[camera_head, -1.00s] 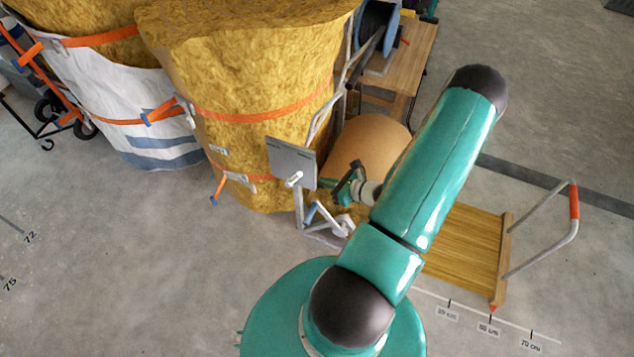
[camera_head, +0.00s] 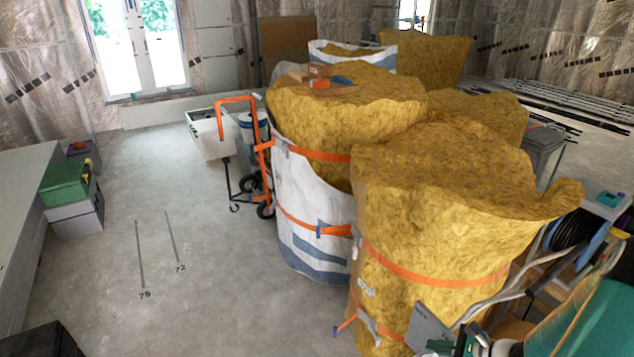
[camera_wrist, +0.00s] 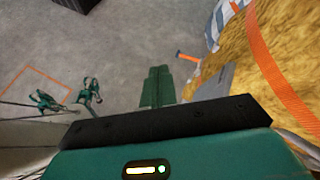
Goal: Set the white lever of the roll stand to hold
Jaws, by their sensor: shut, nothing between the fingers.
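The roll stand is cut off by the bottom edge of the head view. Its grey plate (camera_head: 428,328) stands tilted in front of the insulation bundle, and pale parts (camera_head: 482,338) show to its right. I cannot make out the white lever's setting. The grey plate also shows in the wrist view (camera_wrist: 212,85), just right of my gripper (camera_wrist: 158,88). My gripper's green fingers are together with nothing between them. They look apart from the plate, though the depth is unclear. The lever is not clear in the wrist view.
Tall yellow insulation bundles (camera_head: 440,205) with orange straps stand close behind the stand. An orange hand truck (camera_head: 262,165) is beside them. A green case (camera_head: 65,183) sits at the left.

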